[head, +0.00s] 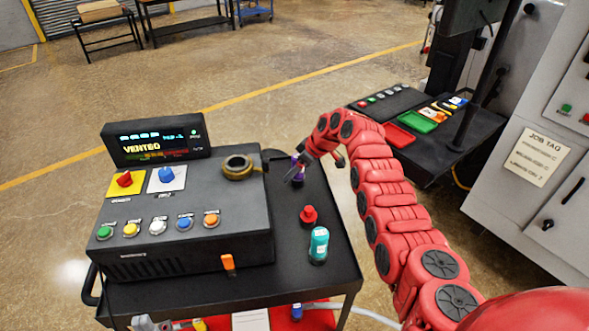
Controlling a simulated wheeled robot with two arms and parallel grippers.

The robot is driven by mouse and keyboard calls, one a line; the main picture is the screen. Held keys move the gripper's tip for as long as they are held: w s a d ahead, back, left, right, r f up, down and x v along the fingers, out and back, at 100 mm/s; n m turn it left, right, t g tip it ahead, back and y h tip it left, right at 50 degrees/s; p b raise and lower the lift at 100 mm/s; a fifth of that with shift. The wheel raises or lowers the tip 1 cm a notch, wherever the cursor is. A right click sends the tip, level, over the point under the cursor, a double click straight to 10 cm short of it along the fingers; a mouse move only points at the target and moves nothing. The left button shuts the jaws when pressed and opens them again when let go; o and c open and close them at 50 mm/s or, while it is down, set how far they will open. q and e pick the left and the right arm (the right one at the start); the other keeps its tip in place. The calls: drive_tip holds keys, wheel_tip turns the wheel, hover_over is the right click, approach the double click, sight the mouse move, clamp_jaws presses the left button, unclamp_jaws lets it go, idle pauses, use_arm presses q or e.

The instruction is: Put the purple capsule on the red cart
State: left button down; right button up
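The purple capsule (298,177) stands on the black cart top (320,262), just right of the grey control box. I cannot see a firm hold. A red surface (315,319) shows at the bottom edge below the black top; I cannot tell whether it belongs to a red cart.
A red knob-like piece (308,215) and a teal capsule (318,245) stand near the purple one. The control box (190,255) with a brass ring (238,167) fills the left side. A dark bench with green (416,121) and red (390,135) trays is at right.

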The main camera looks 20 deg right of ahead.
drive_tip(key=shift+r, duration=0.15)
drive_tip(key=shift+s+d+r, duration=0.1)
drive_tip(key=shift+r, duration=0.05)
drive_tip(key=b+v, duration=0.5)
drive_tip(key=v, duration=0.6)
drive_tip(key=shift+r, duration=0.3)
drive_tip(key=shift+d, duration=0.1)
